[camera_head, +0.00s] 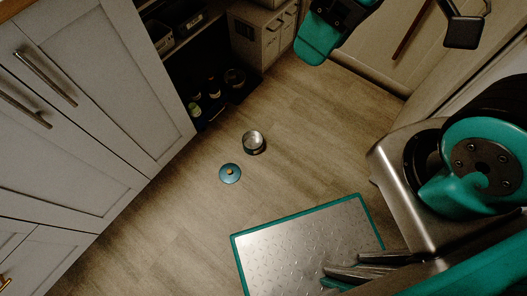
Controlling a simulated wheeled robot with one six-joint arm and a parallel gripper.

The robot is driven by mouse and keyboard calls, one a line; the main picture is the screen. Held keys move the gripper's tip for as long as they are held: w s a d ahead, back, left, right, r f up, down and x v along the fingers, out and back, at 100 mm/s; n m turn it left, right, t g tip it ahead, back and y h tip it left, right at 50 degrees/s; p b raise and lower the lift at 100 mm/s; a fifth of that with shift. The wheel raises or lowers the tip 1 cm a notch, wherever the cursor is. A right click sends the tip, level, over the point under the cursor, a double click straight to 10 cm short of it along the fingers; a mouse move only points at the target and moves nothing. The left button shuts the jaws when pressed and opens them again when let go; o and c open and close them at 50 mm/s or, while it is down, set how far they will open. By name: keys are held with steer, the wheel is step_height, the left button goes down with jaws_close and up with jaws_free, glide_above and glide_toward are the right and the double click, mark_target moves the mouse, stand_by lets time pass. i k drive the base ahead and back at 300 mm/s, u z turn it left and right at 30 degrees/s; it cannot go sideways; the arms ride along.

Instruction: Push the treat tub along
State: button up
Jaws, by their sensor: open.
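A small round tub (253,142) stands upright on the wooden floor near the middle of the view. It has a dark outer side and a pale grey open-looking top, and it looks most like the treat tub. A flat round blue lid (230,173) with a small light knob lies on the floor just to its lower left, apart from it. Nothing of mine is seen touching the tub.
White cabinets (70,110) line the left. Dark low shelving behind holds several bottles (205,100) and a round jar (235,78). A drawer unit (262,35) stands at the back. My base deck fills the lower middle. The floor (310,130) right of the tub is clear.

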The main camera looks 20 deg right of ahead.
mark_target(253, 141)
steer(key=u, duration=0.05)
steer(key=k, duration=0.25)
steer(key=u, duration=0.7)
steer(key=i, duration=0.8)
steer(key=z, duration=0.25)
